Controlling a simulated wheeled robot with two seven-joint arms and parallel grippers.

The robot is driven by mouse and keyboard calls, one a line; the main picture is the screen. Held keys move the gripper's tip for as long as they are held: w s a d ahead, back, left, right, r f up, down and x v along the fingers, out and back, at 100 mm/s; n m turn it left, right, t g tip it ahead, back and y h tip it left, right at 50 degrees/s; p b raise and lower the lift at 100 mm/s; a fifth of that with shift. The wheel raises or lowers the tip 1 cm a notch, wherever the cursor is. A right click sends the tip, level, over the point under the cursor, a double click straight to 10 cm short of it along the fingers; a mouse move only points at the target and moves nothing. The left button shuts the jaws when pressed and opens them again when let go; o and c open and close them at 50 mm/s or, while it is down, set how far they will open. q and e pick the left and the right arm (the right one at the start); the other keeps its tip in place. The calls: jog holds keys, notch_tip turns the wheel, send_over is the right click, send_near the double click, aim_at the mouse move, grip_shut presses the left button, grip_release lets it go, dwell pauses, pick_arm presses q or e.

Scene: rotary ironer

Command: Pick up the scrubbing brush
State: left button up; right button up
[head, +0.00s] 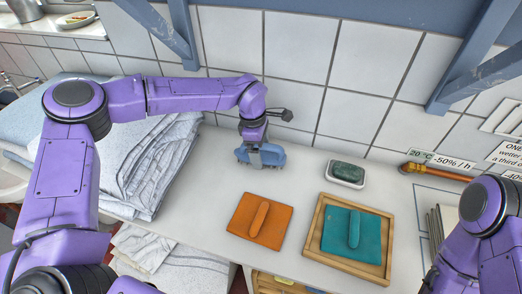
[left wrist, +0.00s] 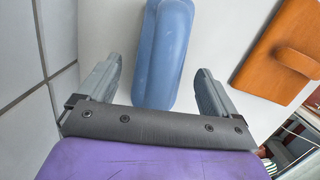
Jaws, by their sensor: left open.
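The scrubbing brush appears to be the blue, rounded, long block on the white worktop; it shows in the left wrist view (left wrist: 164,50) and beneath my left gripper in the head view (head: 267,158). Its bristles are not visible. My left gripper (left wrist: 160,67) points down at the brush, with its two grey fingers apart. The near end of the brush lies between the fingers in the left wrist view, with a gap on each side. In the head view the gripper (head: 259,152) partly covers the brush. My right arm shows at the lower right, but its gripper is out of frame.
An orange handled block (head: 252,229) lies to the right of the brush. A wooden tray (head: 314,238) holds a teal handled block (head: 336,247). A dark green block (head: 349,170) sits in a white dish behind. Folded cloths (head: 150,165) are stacked left; the tiled wall (head: 290,100) is behind.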

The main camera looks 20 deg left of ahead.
pick_arm(q)
jog(key=shift+f, duration=0.45)
jog(key=c, duration=1.2)
jog(key=shift+r, duration=0.1)
